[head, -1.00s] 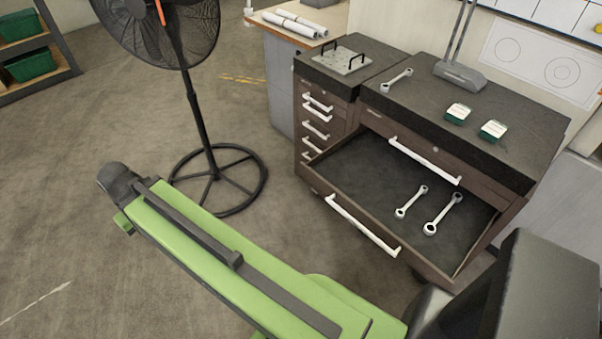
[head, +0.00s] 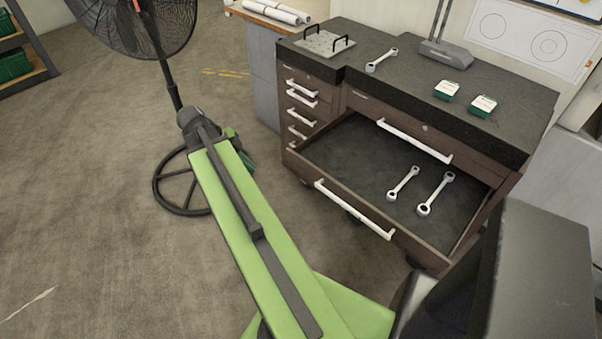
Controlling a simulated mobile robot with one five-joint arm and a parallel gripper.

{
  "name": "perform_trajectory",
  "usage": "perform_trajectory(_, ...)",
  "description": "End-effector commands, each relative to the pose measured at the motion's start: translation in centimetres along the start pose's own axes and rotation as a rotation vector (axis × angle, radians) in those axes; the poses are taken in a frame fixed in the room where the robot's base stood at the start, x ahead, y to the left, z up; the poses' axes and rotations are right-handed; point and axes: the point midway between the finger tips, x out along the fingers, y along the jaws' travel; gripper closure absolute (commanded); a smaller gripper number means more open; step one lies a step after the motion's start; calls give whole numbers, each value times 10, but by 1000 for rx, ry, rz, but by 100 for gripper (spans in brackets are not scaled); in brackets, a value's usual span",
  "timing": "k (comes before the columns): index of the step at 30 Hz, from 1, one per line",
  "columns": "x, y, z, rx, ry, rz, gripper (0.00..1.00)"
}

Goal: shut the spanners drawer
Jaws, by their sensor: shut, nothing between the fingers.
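The spanners drawer (head: 318,148) is pulled well out of the brown cabinet, low on its right-hand side. Two combination spanners lie on its dark floor, one on the left (head: 403,184) and one on the right (head: 436,194). Its long white handle (head: 352,209) runs along the front and faces my side. My green arm (head: 255,235) reaches up to the left of the drawer, apart from it.
The cabinet top (head: 455,107) holds a third spanner (head: 381,60), two green-and-white boxes, a grey stand and a plate with black handles (head: 324,42). A closed drawer (head: 414,141) sits above. A pedestal fan (head: 180,100) stands left, behind my arm.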

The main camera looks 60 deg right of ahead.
Motion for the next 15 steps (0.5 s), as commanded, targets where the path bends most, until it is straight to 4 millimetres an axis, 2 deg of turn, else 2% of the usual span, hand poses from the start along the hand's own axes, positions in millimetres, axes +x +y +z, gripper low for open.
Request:
perform_trajectory(1,16,-9,-18,158,36,8,100)
perform_trajectory(3,28,-17,-40,352,81,9,100)
perform_trajectory(6,37,-23,-60,524,120,4,100)
perform_trajectory(9,40,-25,-69,591,136,-1,100)
perform_trajectory(13,43,-25,-69,597,137,-1,100)
perform_trajectory(15,51,-24,-68,597,136,0,100)
